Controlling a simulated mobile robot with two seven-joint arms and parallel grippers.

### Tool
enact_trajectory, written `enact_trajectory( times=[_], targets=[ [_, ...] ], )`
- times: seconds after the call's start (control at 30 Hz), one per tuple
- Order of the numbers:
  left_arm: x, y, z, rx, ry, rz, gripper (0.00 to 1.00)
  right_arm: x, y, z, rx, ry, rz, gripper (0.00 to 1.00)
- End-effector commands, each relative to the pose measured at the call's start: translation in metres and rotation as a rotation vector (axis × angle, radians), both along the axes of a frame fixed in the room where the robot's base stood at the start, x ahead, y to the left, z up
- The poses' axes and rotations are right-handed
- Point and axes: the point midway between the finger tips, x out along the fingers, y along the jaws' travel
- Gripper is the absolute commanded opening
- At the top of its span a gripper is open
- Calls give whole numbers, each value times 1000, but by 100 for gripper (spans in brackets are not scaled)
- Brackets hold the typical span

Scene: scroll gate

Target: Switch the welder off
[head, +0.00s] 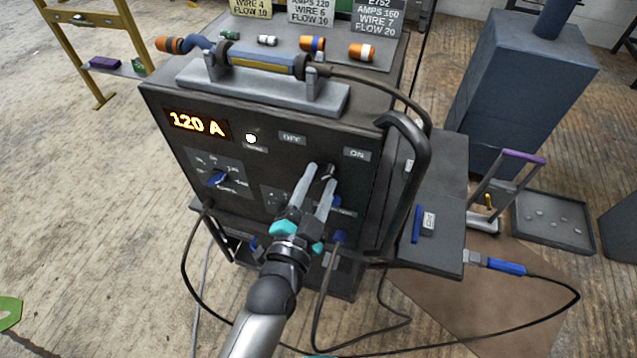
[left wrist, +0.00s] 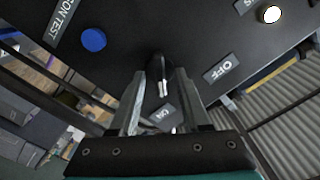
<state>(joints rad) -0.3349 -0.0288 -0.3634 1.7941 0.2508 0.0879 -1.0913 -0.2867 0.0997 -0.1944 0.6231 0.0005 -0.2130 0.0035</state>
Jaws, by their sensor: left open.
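The welder (head: 160,112) is a dark cabinet with a lit orange "120 A" display (head: 197,124) and a glowing white lamp (head: 251,139). Its front bears an OFF label (head: 291,138) and an ON label (head: 356,154). A black switch (left wrist: 157,70) with a white mark sits on the panel, and the mark points towards the ON label (left wrist: 163,114). My left gripper (head: 319,172) is open at the panel, its fingers on either side of the switch. Whether they touch it I cannot tell. The fingers partly hide the switch in the head view.
A blue selector knob (head: 218,178) sits left on the panel. A dark handle bar (head: 424,155) stands out at the right edge. Cables hang below the front. A blue-grey cabinet (head: 518,85) and a shallow tray (head: 552,232) stand to the right.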

Motion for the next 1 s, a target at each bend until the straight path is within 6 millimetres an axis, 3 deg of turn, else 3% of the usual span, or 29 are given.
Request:
enact_trajectory(
  times=[0.23, 0.63, 1.0],
  targets=[
    [0, 0, 0, 0, 1, 1, 46, 4, 1, 0, 1, -5, -1, 77],
    [0, 0, 0, 0, 0, 0, 1, 3, 6, 0, 8, -2, -1, 77],
    [0, 0, 0, 0, 0, 0, 0, -4, 6, 0, 8, 7, 0, 77]
  ],
)
